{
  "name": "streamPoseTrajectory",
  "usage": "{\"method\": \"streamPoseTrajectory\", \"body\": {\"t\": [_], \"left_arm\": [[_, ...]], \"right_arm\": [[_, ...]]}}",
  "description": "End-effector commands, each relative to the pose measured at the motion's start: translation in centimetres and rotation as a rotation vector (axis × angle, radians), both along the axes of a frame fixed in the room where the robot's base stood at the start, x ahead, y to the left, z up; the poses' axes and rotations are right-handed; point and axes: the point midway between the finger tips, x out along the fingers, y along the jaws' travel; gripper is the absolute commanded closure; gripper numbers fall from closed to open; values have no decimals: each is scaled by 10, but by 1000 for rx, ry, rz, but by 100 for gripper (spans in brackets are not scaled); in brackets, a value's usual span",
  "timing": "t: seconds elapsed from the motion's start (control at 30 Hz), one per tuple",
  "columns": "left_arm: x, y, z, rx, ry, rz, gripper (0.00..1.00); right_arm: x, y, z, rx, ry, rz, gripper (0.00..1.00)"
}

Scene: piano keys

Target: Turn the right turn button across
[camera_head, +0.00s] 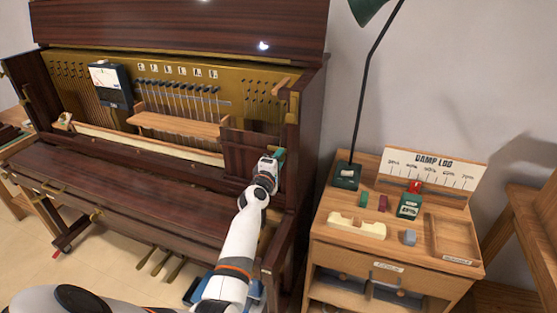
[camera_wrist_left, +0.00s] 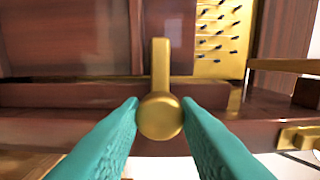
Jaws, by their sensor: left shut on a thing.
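A brass turn button shows in the left wrist view, with a round boss (camera_wrist_left: 160,117) and a straight bar (camera_wrist_left: 160,65) that points up in that picture. My left gripper (camera_wrist_left: 160,104) has its teal fingers on either side of the boss and is shut on it. In the head view my left gripper (camera_head: 278,158) is at the right end of the piano (camera_head: 120,175), by the dark panel; the button there is hidden behind the gripper. My right gripper is not in view.
A wooden side table (camera_head: 330,252) with a damp log board (camera_head: 432,168), small blocks and a lamp (camera_head: 345,175) stands right of the piano. A wooden rail (camera_head: 180,125) crosses the open piano front. A black-framed gauge (camera_head: 110,84) hangs at its upper left.

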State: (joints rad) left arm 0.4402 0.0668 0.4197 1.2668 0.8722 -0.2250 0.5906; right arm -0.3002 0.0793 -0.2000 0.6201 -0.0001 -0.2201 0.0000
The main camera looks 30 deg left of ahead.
Motion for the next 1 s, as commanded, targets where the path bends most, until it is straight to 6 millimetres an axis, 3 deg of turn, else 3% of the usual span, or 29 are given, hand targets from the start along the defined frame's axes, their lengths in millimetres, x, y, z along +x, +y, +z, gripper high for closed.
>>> {"method": "streamPoseTrajectory", "body": {"t": [0.47, 0.5, 0.63, 1.0], "left_arm": [[0, -1, -2, -18, 0, -1, 94], [0, -1, -2, -18, 0, -1, 70], [0, -1, -2, -17, -1, -1, 50], [-6, -2, -1, -17, -3, 0, 50]], "right_arm": [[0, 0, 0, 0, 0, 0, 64], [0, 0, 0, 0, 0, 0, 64], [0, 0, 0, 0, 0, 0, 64], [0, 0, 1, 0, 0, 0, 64]]}}
